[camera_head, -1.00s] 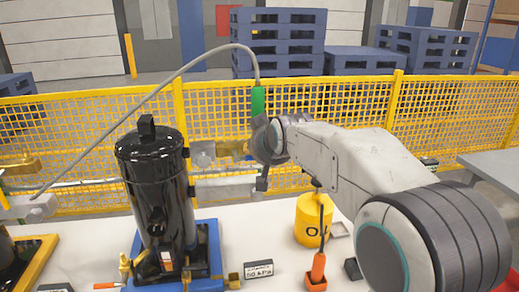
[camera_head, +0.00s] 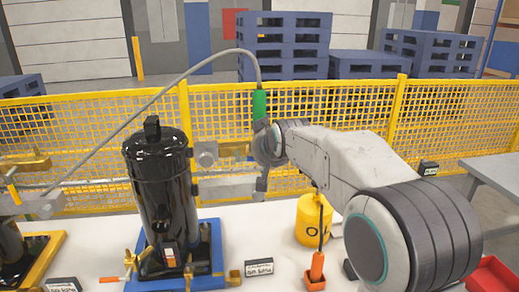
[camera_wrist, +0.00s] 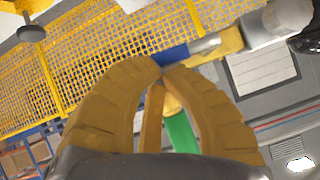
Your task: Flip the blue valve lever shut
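The blue valve lever (camera_wrist: 172,54) shows in the wrist view just beyond my fingertips, beside a pale pipe and a brass valve body (camera_wrist: 229,41). My gripper (camera_wrist: 161,72) has its two tan fingers close together at the tips, with only a narrow gap. The tips lie at the lever's near edge in the picture; I cannot tell whether they touch it. A green fitting (camera_wrist: 181,133) shows between the fingers. In the head view my gripper (camera_head: 261,184) is mostly hidden behind my wrist, by the pipework, and the lever cannot be made out.
A black cylinder tank (camera_head: 160,190) stands on a blue base left of my arm. A grey hose arcs down to the green fitting (camera_head: 259,103). A yellow pot (camera_head: 308,222) and an orange-tipped tool (camera_head: 317,268) are below my arm. A yellow mesh fence (camera_head: 330,110) runs behind.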

